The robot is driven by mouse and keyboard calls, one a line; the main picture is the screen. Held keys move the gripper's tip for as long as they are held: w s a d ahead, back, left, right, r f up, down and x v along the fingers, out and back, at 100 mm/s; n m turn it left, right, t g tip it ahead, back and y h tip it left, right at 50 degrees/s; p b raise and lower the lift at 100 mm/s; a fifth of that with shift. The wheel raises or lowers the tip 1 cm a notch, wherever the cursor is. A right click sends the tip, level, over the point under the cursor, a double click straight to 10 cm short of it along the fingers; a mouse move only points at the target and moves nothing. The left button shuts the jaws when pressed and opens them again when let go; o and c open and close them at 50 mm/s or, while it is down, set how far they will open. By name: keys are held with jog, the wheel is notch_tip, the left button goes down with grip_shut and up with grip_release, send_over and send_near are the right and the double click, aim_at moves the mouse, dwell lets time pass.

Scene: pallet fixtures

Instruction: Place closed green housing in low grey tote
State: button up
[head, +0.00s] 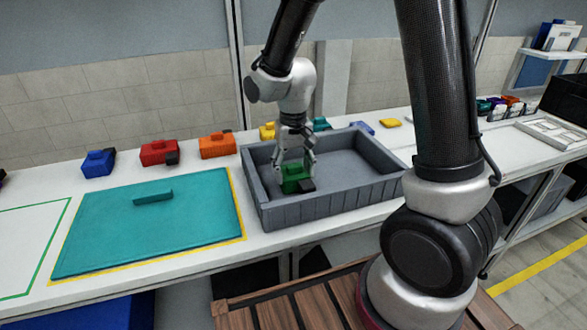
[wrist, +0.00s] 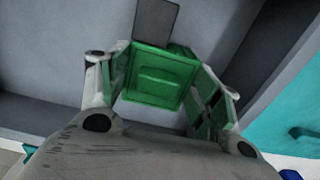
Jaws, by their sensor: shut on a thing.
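The green housing (head: 292,179) is inside the low grey tote (head: 320,212), towards its left end in the head view. A dark block sticks out at its right side. In the wrist view the housing (wrist: 160,75) sits between the two fingers, with a grey tab above it. My gripper (head: 295,168) reaches down into the tote and is shut on the housing. Whether the housing touches the tote floor is hard to tell. The rest of the tote floor that shows is empty.
A teal mat (head: 150,235) with a small teal bar (head: 153,197) lies left of the tote. Blue (head: 98,163), red (head: 159,152) and orange (head: 217,145) housings stand along the back. Yellow and teal parts sit behind the tote.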

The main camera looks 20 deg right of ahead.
aim_at(294, 166)
jog(key=o, duration=1.1)
jog(key=shift+f, duration=0.1)
jog(key=shift+o, duration=0.2)
notch_tip(294, 166, up, 12)
jog(key=s+d+r+t, duration=0.2)
jog(key=s+d+r, duration=0.2)
jog(key=s+d, duration=0.3)
jog(key=s+d+r+t, duration=0.2)
jog(key=s+d+r, duration=0.2)
jog(key=s+d, duration=0.3)
jog(key=s, duration=0.4)
jog(key=shift+s+d+r, duration=0.25)
jog(key=shift+d+r, duration=0.05)
jog(key=shift+d, duration=0.1)
